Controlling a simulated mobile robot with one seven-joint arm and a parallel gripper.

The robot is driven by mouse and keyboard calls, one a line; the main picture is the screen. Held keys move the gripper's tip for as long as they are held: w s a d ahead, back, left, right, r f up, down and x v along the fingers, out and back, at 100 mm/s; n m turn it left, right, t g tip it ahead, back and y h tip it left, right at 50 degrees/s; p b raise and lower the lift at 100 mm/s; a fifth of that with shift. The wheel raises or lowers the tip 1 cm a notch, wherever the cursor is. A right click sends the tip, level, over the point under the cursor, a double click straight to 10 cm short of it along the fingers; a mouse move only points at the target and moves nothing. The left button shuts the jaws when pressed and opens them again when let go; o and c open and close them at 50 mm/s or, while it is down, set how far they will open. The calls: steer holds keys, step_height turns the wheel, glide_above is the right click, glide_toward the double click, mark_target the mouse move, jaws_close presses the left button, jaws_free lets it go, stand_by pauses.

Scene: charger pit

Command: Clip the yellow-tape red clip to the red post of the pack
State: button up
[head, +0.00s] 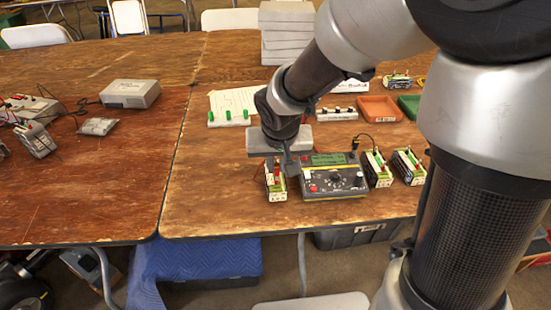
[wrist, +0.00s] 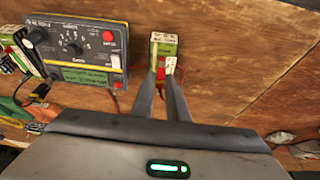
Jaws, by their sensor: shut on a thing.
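My gripper (wrist: 163,78) is shut on a small red clip (wrist: 170,66), its fingertips close together at the pack. The pack (wrist: 163,48), green with a pale label, lies right at the fingertips; in the head view it stands just left of the charger (head: 274,191). My gripper also shows in the head view (head: 287,165), at the pack's top right. The fingers hide much of the clip, and I cannot make out its tape or whether it touches the red post. The charger (wrist: 80,47) is dark with a yellow edge, a dial and red buttons.
Two more green packs (head: 377,169) (head: 409,166) stand right of the charger, with a black clip and lead at the nearer one. A red tray (head: 380,108) and a white board with green clips (head: 233,105) lie behind. The table's front left is clear.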

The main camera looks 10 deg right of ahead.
steer(key=o, duration=0.9)
steer(key=shift+o, duration=0.9)
steer(key=shift+r+p, duration=3.1)
steer(key=shift+r, duration=0.7)
